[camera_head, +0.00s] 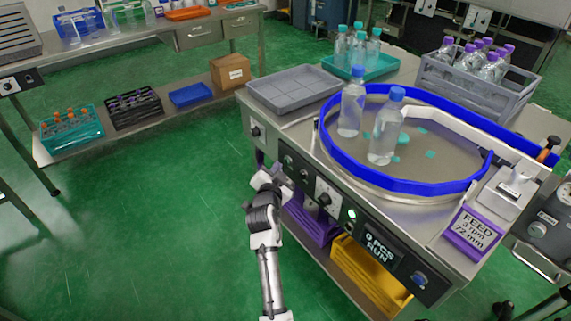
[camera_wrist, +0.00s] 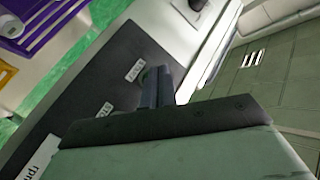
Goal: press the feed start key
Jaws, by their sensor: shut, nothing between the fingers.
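The sleeve applicator's front panel (camera_head: 306,177) runs along the near side of the metal bench. My gripper (camera_head: 283,178) is at the panel's left part, its fingers pointing toward it. In the wrist view my gripper (camera_wrist: 156,72) shows as two dark fingers side by side with no gap, holding nothing. A dark greenish round key (camera_wrist: 144,74) shows just beside the fingertips, partly hidden by them, next to a small white label (camera_wrist: 135,70) that I cannot read surely. I cannot tell whether the fingertips touch it.
A knob (camera_head: 325,199), a lit green button (camera_head: 351,215), a display reading "0 PCS RUN" (camera_head: 379,248) and a blue knob (camera_head: 419,280) lie farther right. Above is a turntable with a blue rail (camera_head: 432,187) and two bottles. Green floor (camera_head: 150,220) at left is clear.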

